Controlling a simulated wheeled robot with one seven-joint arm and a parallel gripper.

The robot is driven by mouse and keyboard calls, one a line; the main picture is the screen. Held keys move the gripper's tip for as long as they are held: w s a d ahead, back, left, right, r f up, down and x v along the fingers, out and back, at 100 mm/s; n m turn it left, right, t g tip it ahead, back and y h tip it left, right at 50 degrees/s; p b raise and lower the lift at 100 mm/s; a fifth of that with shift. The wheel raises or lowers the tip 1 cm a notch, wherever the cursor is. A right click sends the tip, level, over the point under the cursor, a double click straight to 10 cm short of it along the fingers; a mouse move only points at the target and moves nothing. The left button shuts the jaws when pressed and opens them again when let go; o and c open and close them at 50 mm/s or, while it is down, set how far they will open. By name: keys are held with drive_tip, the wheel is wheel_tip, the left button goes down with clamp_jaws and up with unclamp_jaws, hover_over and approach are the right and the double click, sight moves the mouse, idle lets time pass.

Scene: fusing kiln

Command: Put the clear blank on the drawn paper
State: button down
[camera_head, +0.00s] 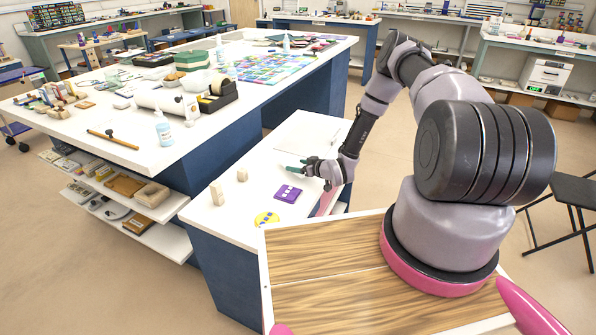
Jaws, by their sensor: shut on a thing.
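My gripper (297,167) is over the low white side table (225,215), with its teal-tinged tips pointing left. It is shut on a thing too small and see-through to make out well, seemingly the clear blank. I see no other clear blank apart from it. I cannot tell if it touches the tabletop. A purple square (288,193) with pale marks lies just below the gripper. I cannot tell for sure which flat piece is the drawn paper.
The large workbench (140,150) is crowded with a bottle (163,128), a black tape dispenser (217,96) and tools. My wood-topped deck fills the front. The side table's back part is mostly clear.

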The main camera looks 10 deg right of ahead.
drive_tip(key=shift+f, duration=1.15)
drive_tip(key=shift+f, duration=0.1)
unclamp_jaws()
drive_tip(key=shift+d, duration=0.1)
drive_tip(key=v, duration=1.2)
